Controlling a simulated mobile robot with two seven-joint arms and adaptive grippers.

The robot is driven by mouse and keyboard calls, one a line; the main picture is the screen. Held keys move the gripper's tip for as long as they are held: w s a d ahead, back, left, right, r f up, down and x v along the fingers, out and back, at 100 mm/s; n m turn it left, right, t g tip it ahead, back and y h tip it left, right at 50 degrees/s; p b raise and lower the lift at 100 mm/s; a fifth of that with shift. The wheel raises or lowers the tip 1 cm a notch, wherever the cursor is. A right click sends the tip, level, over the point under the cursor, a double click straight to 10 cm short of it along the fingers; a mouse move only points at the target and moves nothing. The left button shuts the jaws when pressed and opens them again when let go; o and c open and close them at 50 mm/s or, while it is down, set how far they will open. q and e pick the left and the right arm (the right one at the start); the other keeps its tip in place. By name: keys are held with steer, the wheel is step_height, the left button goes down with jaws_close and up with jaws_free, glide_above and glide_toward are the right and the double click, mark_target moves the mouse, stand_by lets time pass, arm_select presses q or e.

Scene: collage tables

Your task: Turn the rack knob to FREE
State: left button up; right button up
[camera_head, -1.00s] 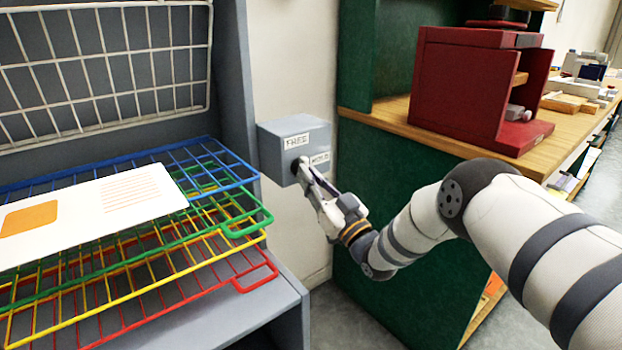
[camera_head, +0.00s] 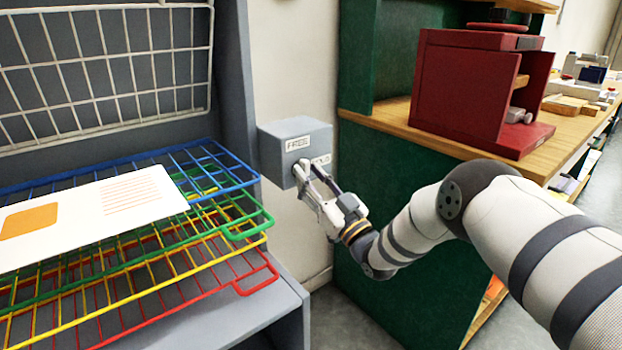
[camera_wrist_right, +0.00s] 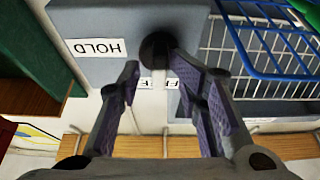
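The grey knob box (camera_head: 280,148) is mounted beside the rack, with a FREE label (camera_head: 297,143) above and a HOLD label (camera_head: 322,160) at the lower right, partly covered. In the right wrist view, the dark round knob (camera_wrist_right: 157,46) sticks out of the box beside the upside-down HOLD label (camera_wrist_right: 97,48). My right gripper (camera_head: 308,174) is at the knob, its fingers apart. In the wrist view, the fingertips (camera_wrist_right: 154,66) lie either side of the knob's end; the right one overlaps it in the picture, and contact is unclear. My left gripper is not in view.
The rack of blue, green, yellow and red wire shelves (camera_head: 215,190) stands left of the box, with a white printed sheet (camera_head: 90,215) on top. A green cabinet (camera_head: 385,200) is right of the box. A dark red press (camera_head: 470,95) stands on the wooden counter.

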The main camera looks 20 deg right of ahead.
steer(key=shift+d+f, duration=0.1)
steer(key=shift+f, duration=0.05)
steer(key=v, duration=1.2)
steer(key=s+a+f+m+g+h+p, duration=0.25)
steer(key=s+f+g+h, duration=0.25)
steer(key=s+f+g, duration=1)
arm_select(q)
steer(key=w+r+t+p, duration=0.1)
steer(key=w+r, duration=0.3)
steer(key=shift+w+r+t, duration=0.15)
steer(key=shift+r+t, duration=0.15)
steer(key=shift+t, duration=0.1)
arm_select(e)
steer(key=s+f+g+h, duration=0.1)
steer(key=s+f+g, duration=0.1)
steer(key=s, duration=1)
steer(key=s+d+f+m+g+h, duration=0.1)
steer(key=s+g, duration=0.3)
steer(key=s, duration=0.7)
steer(key=s+f+m+g, duration=0.1)
steer(key=s+f+g, duration=0.1)
steer(key=s, duration=1)
steer(key=shift+s+f+g+h, duration=0.35)
steer(key=shift+f+g+h, duration=0.05)
steer(key=shift+f, duration=0.3)
